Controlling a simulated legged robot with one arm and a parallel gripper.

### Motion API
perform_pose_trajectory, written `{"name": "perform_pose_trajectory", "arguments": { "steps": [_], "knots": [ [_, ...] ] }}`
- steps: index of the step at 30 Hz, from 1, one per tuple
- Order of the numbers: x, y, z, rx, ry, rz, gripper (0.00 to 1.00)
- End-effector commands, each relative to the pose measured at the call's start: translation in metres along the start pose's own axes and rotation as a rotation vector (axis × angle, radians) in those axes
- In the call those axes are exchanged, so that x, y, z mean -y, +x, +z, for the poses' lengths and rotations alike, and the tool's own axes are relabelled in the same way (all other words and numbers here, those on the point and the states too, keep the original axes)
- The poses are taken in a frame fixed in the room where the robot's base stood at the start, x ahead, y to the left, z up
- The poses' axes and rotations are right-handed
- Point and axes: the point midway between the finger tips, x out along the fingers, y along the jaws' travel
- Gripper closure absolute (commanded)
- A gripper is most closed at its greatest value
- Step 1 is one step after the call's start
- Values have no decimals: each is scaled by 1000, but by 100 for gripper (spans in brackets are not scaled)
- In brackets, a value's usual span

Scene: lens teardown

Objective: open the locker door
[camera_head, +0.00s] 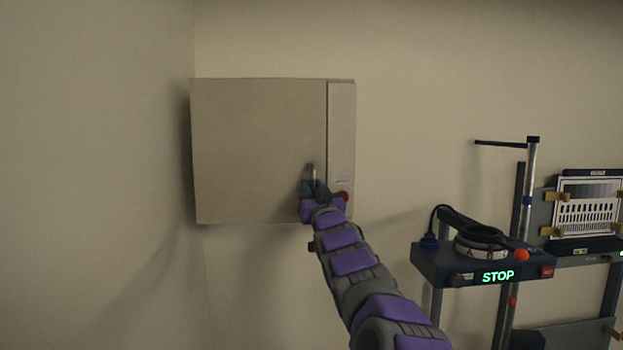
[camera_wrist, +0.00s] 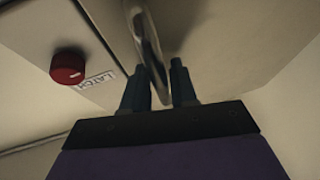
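The beige locker (camera_head: 342,130) is on the wall, and its wide flat door (camera_head: 255,140) looks closed. A metal bar handle (camera_head: 311,171) stands on the door's lower right part. It also shows in the wrist view (camera_wrist: 148,40). A red latch knob (camera_head: 344,196) is on the narrow strip right of the door; in the wrist view the knob (camera_wrist: 68,67) sits beside a "LATCH" label (camera_wrist: 94,82). My gripper (camera_head: 313,185) is at the handle.
A wall corner is close to the locker's left side. At the right stands a rack with a dark shelf (camera_head: 450,268) showing a green STOP sign, a ring-shaped part (camera_head: 480,243) and a test chart (camera_head: 588,207). The wall below the locker is bare.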

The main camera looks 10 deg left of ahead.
Motion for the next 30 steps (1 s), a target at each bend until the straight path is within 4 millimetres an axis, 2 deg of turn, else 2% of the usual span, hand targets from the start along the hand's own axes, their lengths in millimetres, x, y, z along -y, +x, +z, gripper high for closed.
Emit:
{"name": "perform_pose_trajectory", "arguments": {
  "steps": [14, 23, 30],
  "knots": [
    [0, 5, -1, -2, 0, 0, 73],
    [0, 5, -1, -2, 0, -1, 100],
    [0, 5, -1, -2, 0, -1, 100]
  ]
}}
